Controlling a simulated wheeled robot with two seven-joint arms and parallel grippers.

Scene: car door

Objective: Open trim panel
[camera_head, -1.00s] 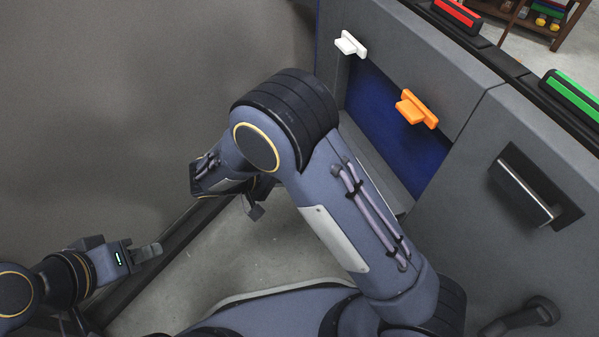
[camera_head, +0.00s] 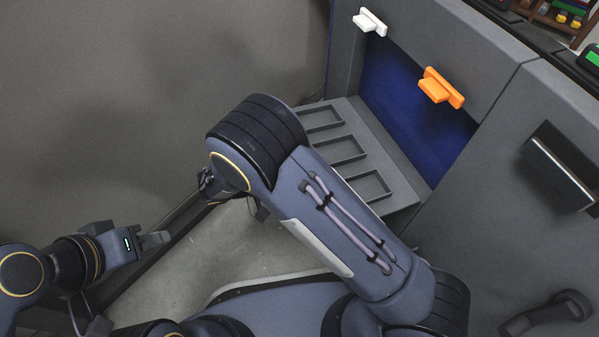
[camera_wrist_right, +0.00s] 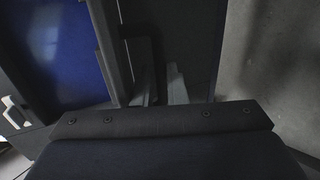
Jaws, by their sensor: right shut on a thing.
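The trim panel (camera_head: 407,188) is a grey flap with rectangular recesses on its inner face. It is tilted outward below a dark blue opening (camera_head: 405,100) in the grey door. In the right wrist view a dark panel edge and bar (camera_wrist_right: 148,55) stand beside the blue surface. My right gripper (camera_wrist_right: 158,88) is shut there on the trim panel; the exact contact is dark. In the head view it is mostly hidden behind my right arm. My left gripper (camera_head: 150,240) is at the lower left, apart from the panel, its finger gap unclear.
A plain grey wall (camera_head: 150,90) fills the left.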

